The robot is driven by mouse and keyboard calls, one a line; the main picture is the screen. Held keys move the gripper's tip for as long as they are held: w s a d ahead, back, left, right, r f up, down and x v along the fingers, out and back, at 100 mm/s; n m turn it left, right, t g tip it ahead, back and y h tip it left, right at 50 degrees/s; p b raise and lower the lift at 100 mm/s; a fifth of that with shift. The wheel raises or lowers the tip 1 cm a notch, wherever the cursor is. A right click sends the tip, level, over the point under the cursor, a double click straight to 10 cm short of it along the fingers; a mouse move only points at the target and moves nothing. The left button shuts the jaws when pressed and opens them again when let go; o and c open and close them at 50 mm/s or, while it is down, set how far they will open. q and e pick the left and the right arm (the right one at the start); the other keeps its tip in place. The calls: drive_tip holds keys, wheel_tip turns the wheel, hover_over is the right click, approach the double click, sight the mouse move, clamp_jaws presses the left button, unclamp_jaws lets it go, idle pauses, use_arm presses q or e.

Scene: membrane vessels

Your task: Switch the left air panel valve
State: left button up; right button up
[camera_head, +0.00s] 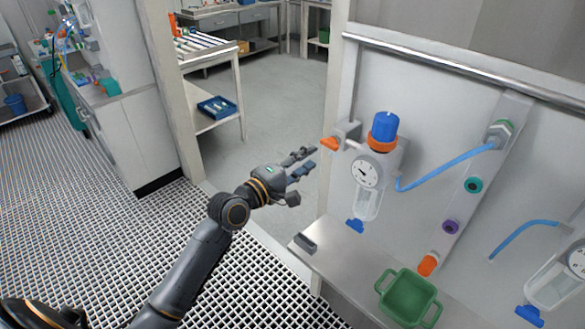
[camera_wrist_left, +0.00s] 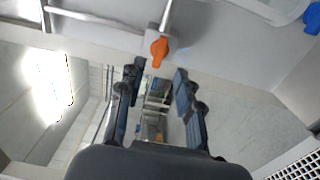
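The left air panel valve has an orange handle (camera_head: 330,143) on the left side of the regulator, which carries a blue knob (camera_head: 384,125) and a round gauge (camera_head: 367,172). My left gripper (camera_head: 306,161) is open and empty, just left of and below the orange handle, apart from it. In the left wrist view the orange handle (camera_wrist_left: 159,51) shows beyond and between the two spread fingers (camera_wrist_left: 158,82), toward the top of the picture. My right gripper is in neither view.
A metal shelf (camera_head: 345,262) below the panel holds a green tray (camera_head: 408,298) and a small grey block (camera_head: 304,243). A blue hose (camera_head: 445,166) runs right from the regulator. A second regulator (camera_head: 556,281) hangs at far right. Open floor (camera_head: 270,110) lies behind my gripper.

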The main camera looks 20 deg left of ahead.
use_arm(q)
drive_tip(key=v, duration=0.5)
drive_tip(key=shift+s, duration=0.15)
drive_tip(key=a+f+m+g+y, duration=0.1)
drive_tip(key=a+f+g+y, duration=0.1)
drive_tip(key=f, duration=0.9)
drive_tip(key=a+f+m+g+y, duration=0.1)
drive_tip(key=a+f+g+y, duration=0.1)
drive_tip(key=f, duration=1)
drive_tip(key=s+f+m+g+y, duration=0.1)
drive_tip(key=s+f+m+g, duration=0.1)
drive_tip(key=s+f, duration=0.5)
drive_tip(key=s+f+m+g, duration=0.1)
drive_tip(key=s+f, duration=0.1)
drive_tip(key=f, duration=0.8)
drive_tip(key=s+d+f+m+g, duration=0.2)
drive_tip(key=s+f+m+g, duration=0.35)
drive_tip(key=s+f, duration=1.25)
drive_tip(key=s+d+f+m+g, duration=0.1)
drive_tip(key=s+f+m, duration=0.2)
drive_tip(key=s, duration=0.7)
drive_tip(key=s+d+f+m+g+y, duration=0.1)
drive_tip(key=s+d+f+m+g, duration=0.1)
drive_tip(key=s, duration=0.9)
drive_tip(key=shift+f+m, duration=0.45)
drive_tip(key=shift+f, duration=0.15)
